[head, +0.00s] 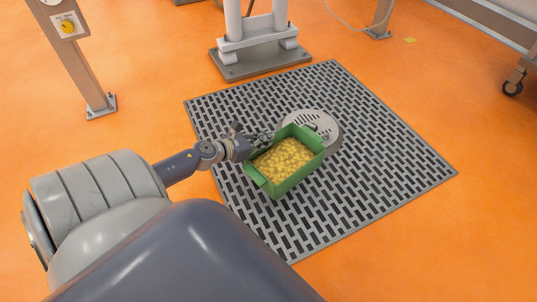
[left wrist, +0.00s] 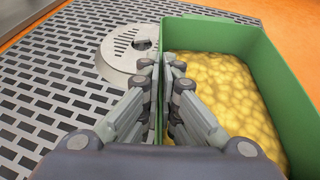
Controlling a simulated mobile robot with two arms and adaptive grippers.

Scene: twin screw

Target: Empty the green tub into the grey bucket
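The green tub (head: 284,187) is upright over the slotted floor grating, filled with yellow lumpy pieces (head: 284,160). The tub also shows in the left wrist view (left wrist: 270,65), on the right side. My left gripper (head: 264,139) is at the tub's left long wall. In the left wrist view its fingers (left wrist: 161,62) straddle that wall, one outside and one inside, closed on it. Whether the tub touches the floor, I cannot tell. I see no grey bucket for certain. My right gripper is not in view.
A round grey slotted disc (head: 308,121) lies on the grating (head: 375,150) behind the tub, partly hidden by it. A grey stand (head: 260,58) is at the back and a post with a yellow knob (head: 85,75) at left. Orange floor is open at right.

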